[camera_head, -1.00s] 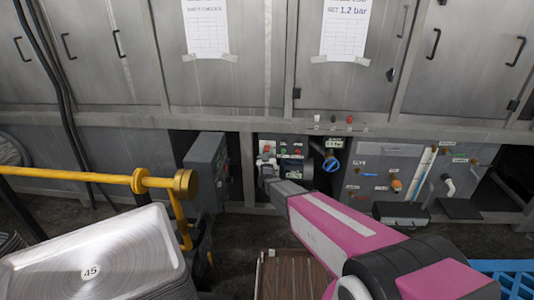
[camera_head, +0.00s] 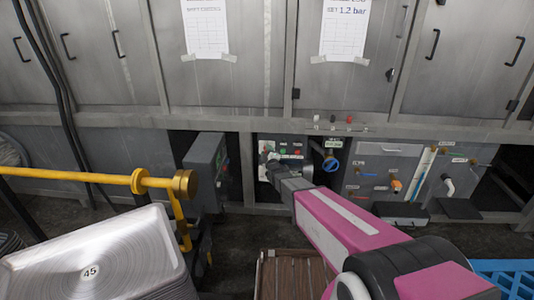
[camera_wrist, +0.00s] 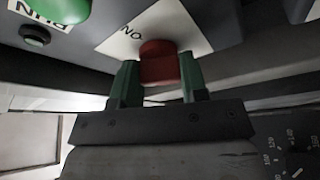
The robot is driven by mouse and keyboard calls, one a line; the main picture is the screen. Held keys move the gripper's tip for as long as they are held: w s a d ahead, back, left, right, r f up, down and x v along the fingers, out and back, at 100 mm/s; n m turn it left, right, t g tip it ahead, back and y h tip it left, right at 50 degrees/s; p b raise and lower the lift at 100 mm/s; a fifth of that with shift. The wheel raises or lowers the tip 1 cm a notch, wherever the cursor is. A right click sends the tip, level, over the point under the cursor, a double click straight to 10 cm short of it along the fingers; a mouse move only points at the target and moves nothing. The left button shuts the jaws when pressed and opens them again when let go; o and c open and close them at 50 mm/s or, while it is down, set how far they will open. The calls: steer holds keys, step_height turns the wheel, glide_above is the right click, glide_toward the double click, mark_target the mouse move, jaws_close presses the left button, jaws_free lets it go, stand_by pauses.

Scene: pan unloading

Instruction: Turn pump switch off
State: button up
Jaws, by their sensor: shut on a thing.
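A red switch knob (camera_wrist: 158,62) sticks out of the control panel beside a white label with partly readable lettering, in the wrist view. I take it to be the pump switch. My gripper (camera_wrist: 155,84) has its two green fingers on either side of the red knob and is shut on it. In the head view my gripper (camera_head: 267,158) is at the left part of the small panel (camera_head: 290,143) under the cabinets, and it hides the knob there. Whether the switch stands at on or off cannot be read.
A green button (camera_wrist: 62,8) and a smaller dark one (camera_wrist: 35,36) sit left of the knob. A blue valve handle (camera_head: 331,165) is right of the panel, and a grey box (camera_head: 206,170) is left. A yellow rail (camera_head: 90,177) and stacked pans (camera_head: 95,262) are at the left.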

steer(key=n+g, duration=0.2)
steer(key=n, duration=0.3)
steer(key=shift+r, duration=0.1)
steer(key=shift+n, duration=0.4)
steer(key=o, duration=0.9)
steer(key=v, duration=1.1)
steer(key=shift+w, duration=0.1)
